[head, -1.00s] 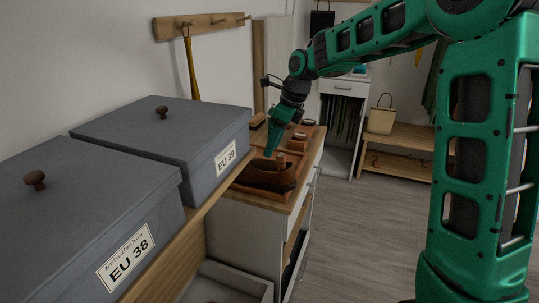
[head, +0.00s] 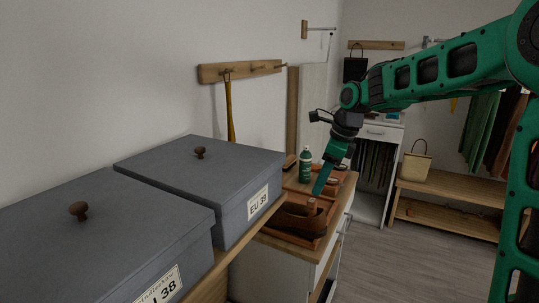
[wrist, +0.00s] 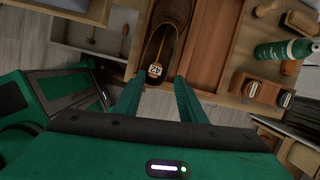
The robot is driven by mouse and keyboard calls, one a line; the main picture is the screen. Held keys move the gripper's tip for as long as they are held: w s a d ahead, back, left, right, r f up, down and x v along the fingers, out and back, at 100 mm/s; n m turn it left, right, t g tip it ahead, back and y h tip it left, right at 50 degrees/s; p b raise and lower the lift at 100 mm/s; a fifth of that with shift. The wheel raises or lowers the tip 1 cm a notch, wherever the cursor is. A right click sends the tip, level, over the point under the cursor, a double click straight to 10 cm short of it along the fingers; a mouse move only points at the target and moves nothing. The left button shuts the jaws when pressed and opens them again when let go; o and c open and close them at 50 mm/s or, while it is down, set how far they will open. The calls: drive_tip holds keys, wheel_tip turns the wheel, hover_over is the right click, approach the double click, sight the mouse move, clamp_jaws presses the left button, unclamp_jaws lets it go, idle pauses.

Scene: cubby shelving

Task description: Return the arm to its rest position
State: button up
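My gripper (head: 322,186) is at the end of my green arm, above the counter with the wooden tray (head: 325,240). In the wrist view my gripper (wrist: 158,98) has its two green fingers spread apart, with nothing between them. A brown shoe (head: 295,219) lies in the tray below and a little left of the fingertips. The shoe also shows in the wrist view (wrist: 172,22), with a small tag (wrist: 155,70) in its opening. In the head view the finger gap is hard to make out.
Two grey lidded boxes (head: 206,172) stand on the near shelf at left. A green bottle (head: 305,165) and brushes stand by the tray. A white cabinet (head: 378,133) and a wooden bench (head: 450,195) with a bag (head: 415,165) are behind. The floor (head: 385,270) at right is clear.

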drive_tip(key=s+d+f+n, duration=0.2)
drive_tip(key=s+d+n, duration=0.3)
drive_tip(key=s, duration=0.7)
drive_tip(key=s+d+f+n+g+h, duration=0.1)
drive_tip(key=s+d+f+n, duration=0.2)
drive_tip(key=s+d+n, duration=0.3)
drive_tip(key=s+d+f+n+g+h, duration=0.1)
drive_tip(key=s+d+n, duration=0.5)
drive_tip(key=s, duration=1.1)
drive_tip(key=shift+s+d+f, duration=0.35)
drive_tip(key=shift+d+f, duration=0.5)
drive_tip(key=shift+d, duration=0.4)
